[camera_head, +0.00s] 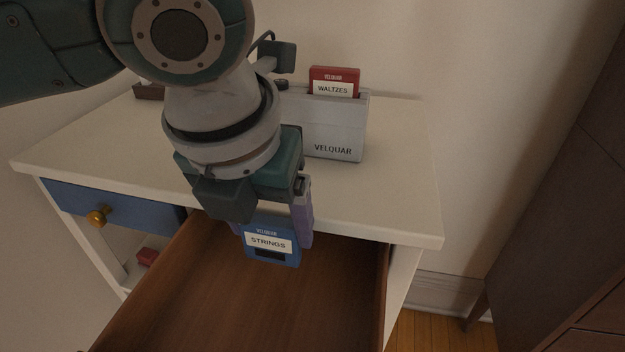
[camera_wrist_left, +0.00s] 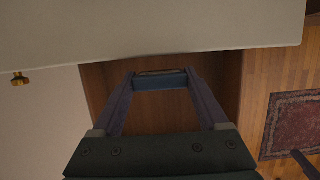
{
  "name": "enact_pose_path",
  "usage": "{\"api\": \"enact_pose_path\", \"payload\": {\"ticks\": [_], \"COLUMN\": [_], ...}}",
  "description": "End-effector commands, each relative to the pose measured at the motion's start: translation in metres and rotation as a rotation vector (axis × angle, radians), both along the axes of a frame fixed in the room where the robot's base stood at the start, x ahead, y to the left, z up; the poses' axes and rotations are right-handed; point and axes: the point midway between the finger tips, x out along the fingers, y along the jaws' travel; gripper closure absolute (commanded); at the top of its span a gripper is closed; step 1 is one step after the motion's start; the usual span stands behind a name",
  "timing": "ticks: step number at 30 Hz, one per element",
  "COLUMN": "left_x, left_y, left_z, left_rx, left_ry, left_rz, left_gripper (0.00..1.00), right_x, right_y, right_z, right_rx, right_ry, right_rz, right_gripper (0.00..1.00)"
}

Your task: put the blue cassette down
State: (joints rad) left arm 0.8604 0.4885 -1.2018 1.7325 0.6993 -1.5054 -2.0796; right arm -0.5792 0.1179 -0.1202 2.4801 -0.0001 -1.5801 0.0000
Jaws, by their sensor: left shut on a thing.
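The blue cassette (camera_head: 272,243) has a white label reading "STRINGS". My left gripper (camera_head: 274,228) is shut on it, with a purple finger on each side. It hangs upright over an open wooden drawer (camera_head: 250,310), just in front of the white table's (camera_head: 400,190) front edge. In the left wrist view, the cassette (camera_wrist_left: 160,80) is edge-on between the fingertips, with the brown drawer behind it. I cannot tell how far it is above the drawer bottom. The part of the drawer that shows is empty. My right gripper is not in view.
A grey "VELQUAR" player (camera_head: 335,125) stands on the table with a red "WALTZES" cassette (camera_head: 334,82) sticking up from it. A blue drawer front with a brass knob (camera_head: 97,217) is at left. A small red object (camera_head: 147,256) lies on a shelf below. A dark cabinet (camera_head: 560,200) stands at right.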

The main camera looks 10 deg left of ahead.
Motion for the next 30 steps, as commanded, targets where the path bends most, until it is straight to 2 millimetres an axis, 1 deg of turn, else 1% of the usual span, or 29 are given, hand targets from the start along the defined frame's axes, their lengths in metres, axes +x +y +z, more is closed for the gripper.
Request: {"api": "enact_pose_path", "payload": {"ticks": [1, 5, 10, 12, 19, 23, 24, 29, 30], "left_x": [0.000, 0.000, -0.001, -0.001, 0.000, 0.000, 0.000, 0.000, 0.000], "left_y": [0.000, 0.000, 0.000, 0.000, 0.000, 0.000, 0.000, 0.000, 0.000], "left_z": [-0.005, -0.014, -0.043, -0.049, -0.048, -0.051, -0.051, -0.051, -0.051], "left_rx": [-0.001, 0.000, 0.000, -0.001, 0.000, 0.000, 0.000, 0.000, 0.000], "left_ry": [-0.001, 0.001, 0.002, 0.001, -0.001, 0.000, -0.001, 0.000, 0.000], "left_rz": [0.000, 0.000, 0.002, 0.001, 0.000, 0.001, 0.001, 0.001, 0.001], "left_gripper": [0.81, 0.81, 0.81, 0.81, 0.81, 0.81, 0.19, 0.01, 0.00], "right_x": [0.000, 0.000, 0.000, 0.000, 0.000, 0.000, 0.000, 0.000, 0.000], "right_y": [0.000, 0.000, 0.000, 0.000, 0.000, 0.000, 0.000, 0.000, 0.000], "right_z": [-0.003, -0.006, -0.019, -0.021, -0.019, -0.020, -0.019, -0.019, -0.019], "right_rx": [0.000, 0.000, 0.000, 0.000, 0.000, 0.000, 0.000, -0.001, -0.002], "right_ry": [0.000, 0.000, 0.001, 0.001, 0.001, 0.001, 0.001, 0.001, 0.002], "right_rz": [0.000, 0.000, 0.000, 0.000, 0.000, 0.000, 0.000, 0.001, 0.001], "right_gripper": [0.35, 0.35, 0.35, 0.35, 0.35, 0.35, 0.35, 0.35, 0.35]}}
